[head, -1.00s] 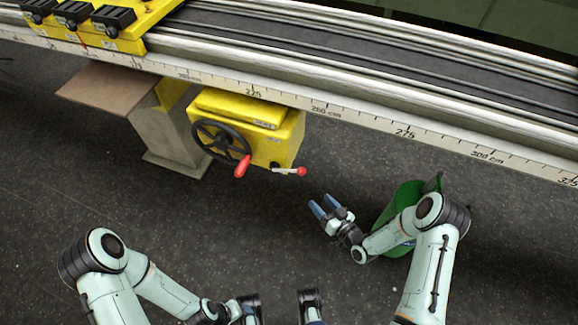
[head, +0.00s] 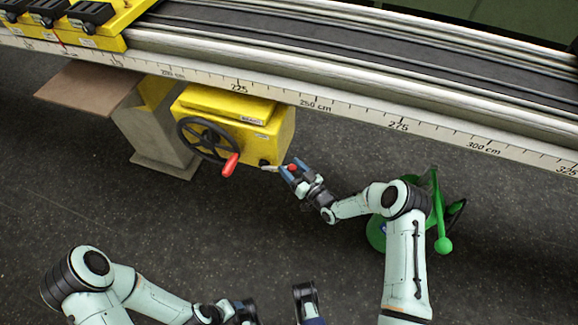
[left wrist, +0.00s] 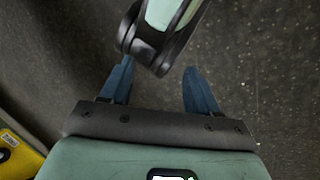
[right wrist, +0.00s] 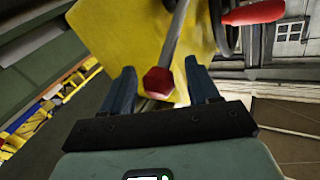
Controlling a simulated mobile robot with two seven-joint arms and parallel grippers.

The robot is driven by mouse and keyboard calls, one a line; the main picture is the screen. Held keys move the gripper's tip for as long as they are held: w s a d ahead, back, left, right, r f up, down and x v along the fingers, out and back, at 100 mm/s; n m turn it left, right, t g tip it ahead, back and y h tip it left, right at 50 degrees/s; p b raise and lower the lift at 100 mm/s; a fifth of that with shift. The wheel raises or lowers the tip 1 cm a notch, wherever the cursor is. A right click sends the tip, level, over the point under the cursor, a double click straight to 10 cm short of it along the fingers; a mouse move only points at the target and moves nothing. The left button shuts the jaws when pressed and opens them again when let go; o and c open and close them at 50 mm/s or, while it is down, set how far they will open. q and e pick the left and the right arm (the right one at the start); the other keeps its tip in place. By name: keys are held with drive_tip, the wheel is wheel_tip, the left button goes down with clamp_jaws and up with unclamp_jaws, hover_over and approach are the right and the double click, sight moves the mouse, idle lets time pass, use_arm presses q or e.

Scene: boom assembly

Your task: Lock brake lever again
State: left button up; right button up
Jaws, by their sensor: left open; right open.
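The brake lever (head: 268,168) is a thin metal rod with a red knob (head: 293,168). It sticks out to the right from the lower part of a yellow box (head: 240,125) under the long rail. My right gripper (head: 291,166) is open at the lever's end, with the knob between its blue fingers. In the right wrist view the red knob (right wrist: 158,82) lies between the open fingers, apart from both.
A black handwheel (head: 207,138) with a red handle (head: 230,165) is on the box, left of the lever. The scaled rail (head: 345,108) runs above. A green object (head: 443,245) stands behind my right arm. The floor in front of the box is clear.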

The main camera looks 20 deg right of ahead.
use_arm(q)
drive_tip(key=shift+w+a+f, duration=0.1)
drive_tip(key=shift+w+f, duration=0.05)
drive_tip(key=shift+w, duration=0.05)
use_arm(e)
drive_tip(key=shift+w+a, duration=0.25)
drive_tip(key=shift+w, duration=0.45)
